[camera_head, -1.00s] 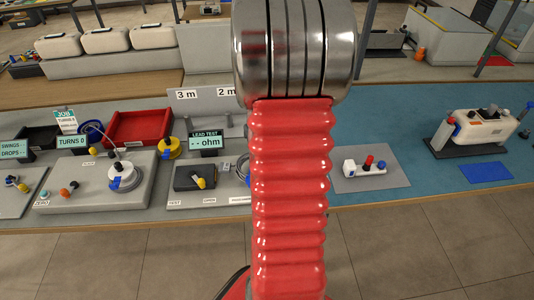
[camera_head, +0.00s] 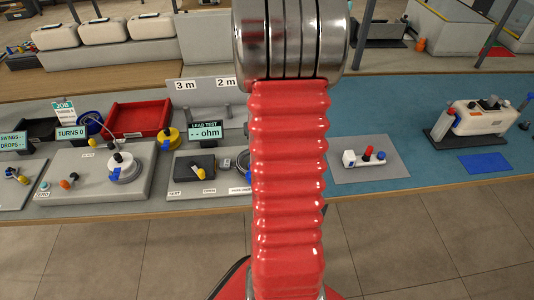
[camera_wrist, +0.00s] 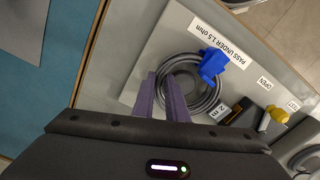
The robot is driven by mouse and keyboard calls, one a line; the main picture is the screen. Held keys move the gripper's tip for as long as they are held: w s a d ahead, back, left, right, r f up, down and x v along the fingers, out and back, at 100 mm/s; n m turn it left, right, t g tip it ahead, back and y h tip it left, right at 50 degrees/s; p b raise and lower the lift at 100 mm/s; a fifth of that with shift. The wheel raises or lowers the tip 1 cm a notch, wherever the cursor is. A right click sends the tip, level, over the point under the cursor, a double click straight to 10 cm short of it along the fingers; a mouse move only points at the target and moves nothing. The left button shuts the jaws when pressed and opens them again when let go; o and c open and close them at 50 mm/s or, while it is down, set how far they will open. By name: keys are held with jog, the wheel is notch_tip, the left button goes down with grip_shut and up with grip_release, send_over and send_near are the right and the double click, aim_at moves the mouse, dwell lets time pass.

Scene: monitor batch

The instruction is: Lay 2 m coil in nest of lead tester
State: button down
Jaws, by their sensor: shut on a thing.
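The 2 m coil (camera_wrist: 208,104) is a dark grey ring of cable with a blue clip (camera_wrist: 212,64) and a "2 m" tag. In the wrist view my gripper (camera_wrist: 160,86) has its two purple fingers close together at the coil's left side, shut on it. The coil is over the light board of the lead tester (camera_wrist: 135,75), beside the "PASS UNDER 1.5 ohm" label. I cannot tell whether it rests on the board; the nest under it is hidden. In the head view the tester's display (camera_head: 205,132) reads "-- ohm", and my arm hides most of the coil (camera_head: 243,160).
The tester's dark box with a yellow lever (camera_head: 198,172) stands left of the coil. Further left are the turns counter station (camera_head: 80,178), a yellow spool (camera_head: 168,139) and a red bin (camera_head: 140,119). A grey mat (camera_head: 345,172) with small parts lies right of my arm.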

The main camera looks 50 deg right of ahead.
jog(key=shift+f, duration=0.2)
jog(key=c, duration=1.7)
grip_release()
notch_tip(320, 180, up, 14)
jog(key=shift+f, duration=0.15)
